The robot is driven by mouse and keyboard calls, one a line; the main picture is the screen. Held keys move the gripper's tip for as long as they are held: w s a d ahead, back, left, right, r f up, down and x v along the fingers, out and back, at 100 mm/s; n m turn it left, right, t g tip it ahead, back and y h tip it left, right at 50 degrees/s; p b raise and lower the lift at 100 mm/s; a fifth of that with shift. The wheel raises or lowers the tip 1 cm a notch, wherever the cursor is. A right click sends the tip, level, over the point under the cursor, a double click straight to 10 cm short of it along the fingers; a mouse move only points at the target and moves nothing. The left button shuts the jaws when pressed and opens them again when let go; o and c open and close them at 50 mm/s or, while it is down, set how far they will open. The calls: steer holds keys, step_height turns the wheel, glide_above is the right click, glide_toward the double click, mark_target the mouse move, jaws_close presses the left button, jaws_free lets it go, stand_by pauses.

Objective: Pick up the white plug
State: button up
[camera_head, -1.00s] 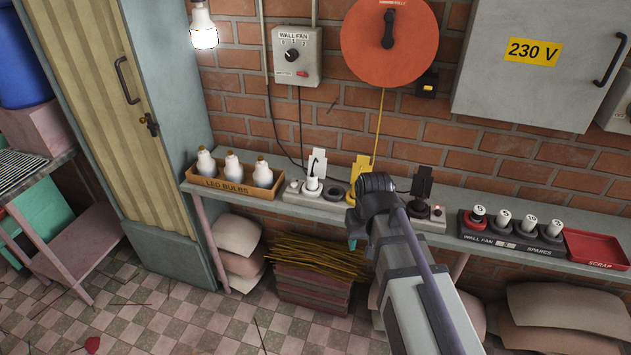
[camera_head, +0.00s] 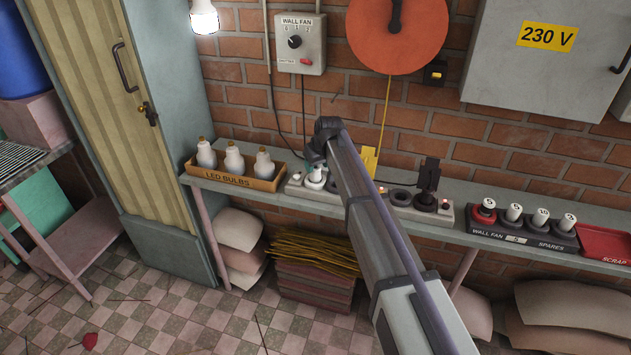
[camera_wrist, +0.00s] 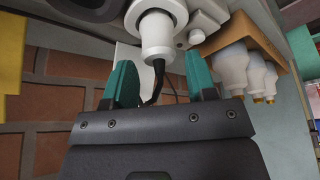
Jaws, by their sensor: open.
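The white plug (camera_head: 316,176) stands in the left part of the grey socket strip on the bench. My arm partly hides this area in the head view. The wrist view shows the white plug (camera_wrist: 158,33) with a round body and a dark cord. My gripper (camera_wrist: 160,80) has two teal fingers, apart, one on each side of the plug's line, with the plug beyond their tips. No contact shows. In the head view the gripper (camera_head: 315,164) is just above the plug, mostly hidden by my wrist.
An LED bulb box (camera_head: 235,180) is close on the left. The spares tray (camera_head: 510,239) and red scrap tray (camera_head: 605,243) are farther right. A brick wall (camera_head: 460,125) stands behind.

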mark_target(316, 168)
steer(key=b+x, duration=0.4)
steer(key=x, duration=0.1)
steer(key=shift+d+f, duration=0.15)
steer(key=shift+f, duration=0.05)
steer(key=shift+r, duration=0.25)
steer(key=shift+c, duration=0.2)
steer(key=c, duration=0.7)
steer(key=shift+o, duration=0.2)
